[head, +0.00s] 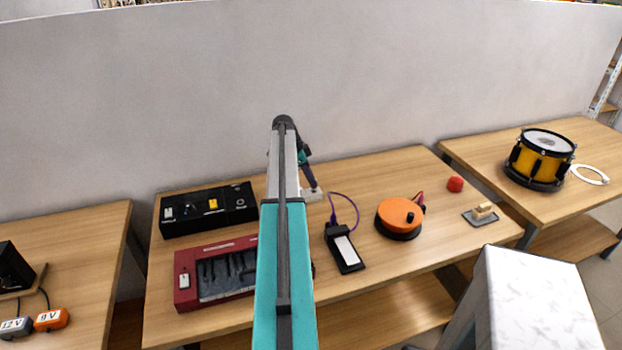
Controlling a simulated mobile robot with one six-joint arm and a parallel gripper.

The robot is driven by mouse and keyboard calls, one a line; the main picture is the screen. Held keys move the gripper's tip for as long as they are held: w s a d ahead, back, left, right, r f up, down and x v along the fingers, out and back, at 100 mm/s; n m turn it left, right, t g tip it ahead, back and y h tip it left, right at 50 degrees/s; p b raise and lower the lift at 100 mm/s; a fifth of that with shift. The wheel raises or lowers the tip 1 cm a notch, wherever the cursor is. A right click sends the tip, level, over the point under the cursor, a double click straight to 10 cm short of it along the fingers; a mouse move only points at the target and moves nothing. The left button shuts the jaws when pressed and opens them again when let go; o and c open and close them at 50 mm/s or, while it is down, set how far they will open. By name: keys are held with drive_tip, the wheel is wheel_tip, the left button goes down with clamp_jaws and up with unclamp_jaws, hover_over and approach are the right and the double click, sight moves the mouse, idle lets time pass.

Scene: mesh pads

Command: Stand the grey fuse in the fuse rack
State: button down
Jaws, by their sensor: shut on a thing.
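My arm rises through the middle of the head view and bends down behind itself to the table. My gripper (312,184) is small and partly covered by my arm, low over a pale block (315,195) on the middle table. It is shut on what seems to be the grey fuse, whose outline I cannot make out. I cannot tell for sure which thing is the fuse rack. A long black box (184,226) with a white label and a yellow part stands at the left back of this table.
A red case (186,262) is partly behind my arm. A black device (333,238) with a purple cable, an orange drum-shaped thing (393,213), a red knob (455,184) and a small plate with wooden blocks (481,222) stand to the right. A pale wall is behind.

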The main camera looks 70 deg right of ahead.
drive_tip(key=shift+f+b, duration=0.6)
drive_tip(key=shift+f, duration=0.5)
drive_tip(key=c, duration=1.5)
unclamp_jaws()
drive_tip(key=shift+w+r, duration=0.1)
drive_tip(key=shift+r, duration=0.05)
drive_tip(key=b+v, duration=0.3)
drive_tip(key=v, duration=1)
drive_tip(key=shift+a+r, duration=0.1)
drive_tip(key=shift+r, duration=0.2)
